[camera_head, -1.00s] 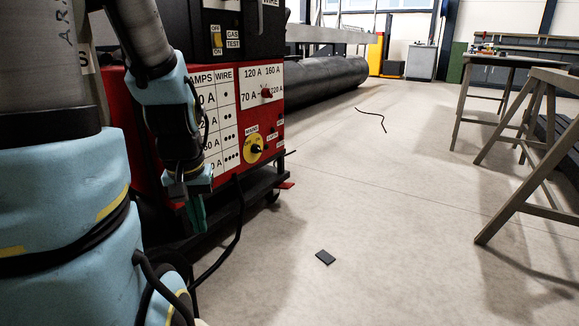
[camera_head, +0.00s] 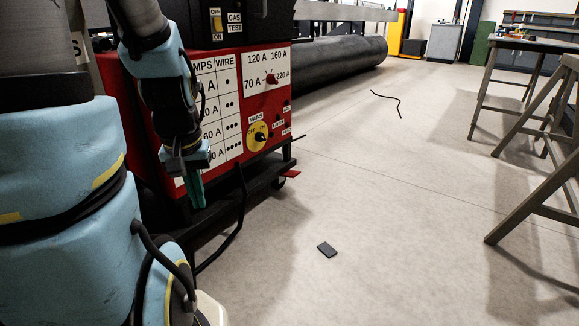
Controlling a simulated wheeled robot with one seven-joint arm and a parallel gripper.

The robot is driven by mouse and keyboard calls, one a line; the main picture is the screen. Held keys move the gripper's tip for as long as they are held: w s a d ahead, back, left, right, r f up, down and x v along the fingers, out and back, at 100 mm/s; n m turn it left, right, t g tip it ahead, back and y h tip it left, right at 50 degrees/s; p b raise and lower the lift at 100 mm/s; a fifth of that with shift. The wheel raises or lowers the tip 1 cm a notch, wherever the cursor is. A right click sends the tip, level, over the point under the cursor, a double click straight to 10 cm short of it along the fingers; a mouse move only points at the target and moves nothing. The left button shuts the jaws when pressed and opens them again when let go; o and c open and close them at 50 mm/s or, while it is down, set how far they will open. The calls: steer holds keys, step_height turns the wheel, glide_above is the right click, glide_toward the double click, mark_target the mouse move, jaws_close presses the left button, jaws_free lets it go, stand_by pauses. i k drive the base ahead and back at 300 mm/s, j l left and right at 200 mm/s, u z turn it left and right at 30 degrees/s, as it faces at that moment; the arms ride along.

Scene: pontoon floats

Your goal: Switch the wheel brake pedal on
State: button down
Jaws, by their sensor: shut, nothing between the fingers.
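A small red pedal (camera_head: 291,174) sticks out low at the right end of the red welding machine (camera_head: 240,100), beside a dark caster wheel (camera_head: 278,183). I take it as the wheel brake pedal. It is small in view, so its exact tilt is hard to tell. My gripper (camera_head: 196,192) hangs down in front of the machine's lower front, to the left of the pedal and apart from it. Its green fingers are shut and empty.
A black cable (camera_head: 236,220) hangs from the machine to the floor. A dark flat piece (camera_head: 327,250) lies on the open floor. Trestles (camera_head: 545,150) stand at right. A large dark pipe (camera_head: 335,66) lies behind the machine. The floor right of the pedal is clear.

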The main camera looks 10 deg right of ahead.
mark_target(291, 174)
steer(key=i+l+u, duration=0.15)
steer(key=l+u, duration=0.3)
steer(key=l, duration=0.65)
steer(key=l+u, duration=0.5)
steer(key=l, duration=0.6)
steer(key=i, duration=0.45)
steer(key=u, duration=0.05)
